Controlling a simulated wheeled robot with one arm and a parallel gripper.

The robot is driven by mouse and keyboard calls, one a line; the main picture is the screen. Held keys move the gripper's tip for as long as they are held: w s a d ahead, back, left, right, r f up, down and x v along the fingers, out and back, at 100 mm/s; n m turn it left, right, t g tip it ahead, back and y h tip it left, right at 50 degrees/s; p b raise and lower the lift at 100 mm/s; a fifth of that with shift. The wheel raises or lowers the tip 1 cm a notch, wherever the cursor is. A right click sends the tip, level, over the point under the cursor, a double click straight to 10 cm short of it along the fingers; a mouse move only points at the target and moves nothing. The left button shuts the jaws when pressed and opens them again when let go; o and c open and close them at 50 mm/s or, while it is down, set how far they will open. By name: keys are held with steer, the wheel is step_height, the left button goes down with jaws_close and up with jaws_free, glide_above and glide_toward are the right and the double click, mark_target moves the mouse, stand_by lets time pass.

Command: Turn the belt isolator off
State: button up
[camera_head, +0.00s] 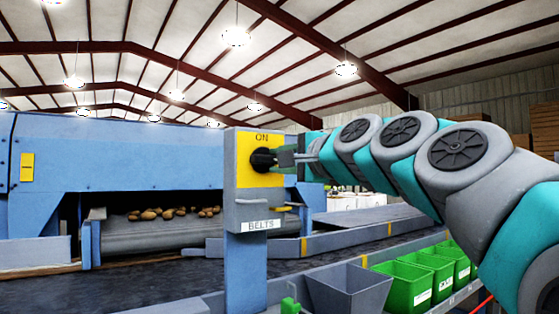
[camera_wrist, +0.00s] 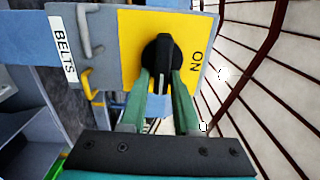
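The belt isolator is a grey box (camera_head: 236,206) on a blue post, with a yellow plate (camera_head: 259,145) marked ON and a white BELTS label (camera_head: 261,225). Its black rotary knob (camera_head: 262,160) is on the plate; in the wrist view the knob (camera_wrist: 161,60) stands upright between the fingers, its pointer ridge lying along the finger direction. My gripper (camera_head: 284,159) is at the knob from the right. In the wrist view my gripper's green fingers (camera_wrist: 161,80) stand on either side of the knob's grip, apart from each other; whether they press on it is hard to tell.
Below are a grey bin (camera_head: 350,290) and several green crates (camera_head: 405,285). Behind is the blue grader (camera_head: 110,155) with potatoes (camera_head: 160,213) on its belt.

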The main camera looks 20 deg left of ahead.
steer(key=o, duration=0.3)
steer(key=shift+s+r, duration=0.1)
steer(key=b+v, duration=0.1)
steer(key=v, duration=0.6)
steer(key=shift+s+d, duration=0.2)
steer(key=shift+d, duration=0.05)
stand_by(0.3)
steer(key=s+d+f+n+g+h, duration=0.2)
steer(key=d+f+h, duration=0.1)
steer(key=f, duration=0.9)
steer(key=s+d+f+n+g+h, duration=0.1)
steer(key=s+d+f+g+h, duration=0.15)
steer(key=f, duration=0.85)
steer(key=s+d+f+n+g+h, duration=0.1)
steer(key=s+d+f+n+h, duration=0.15)
steer(key=f, duration=0.95)
steer(key=s+d+f+n+g+h, duration=0.1)
steer(key=s+d+f+g+h, duration=0.2)
steer(key=s+d+f, duration=0.6)
steer(key=s+d+f+n+g+h, duration=0.1)
steer(key=s+d+f+g+h, duration=0.1)
steer(key=s+d+f+g, duration=0.3)
steer(key=s+d+f, duration=0.4)
steer(key=s+f, duration=0.4)
steer(key=s, duration=0.1)
steer(key=shift+s+n+h, duration=0.3)
steer(key=shift+n+h, duration=0.05)
steer(key=shift+h, duration=0.05)
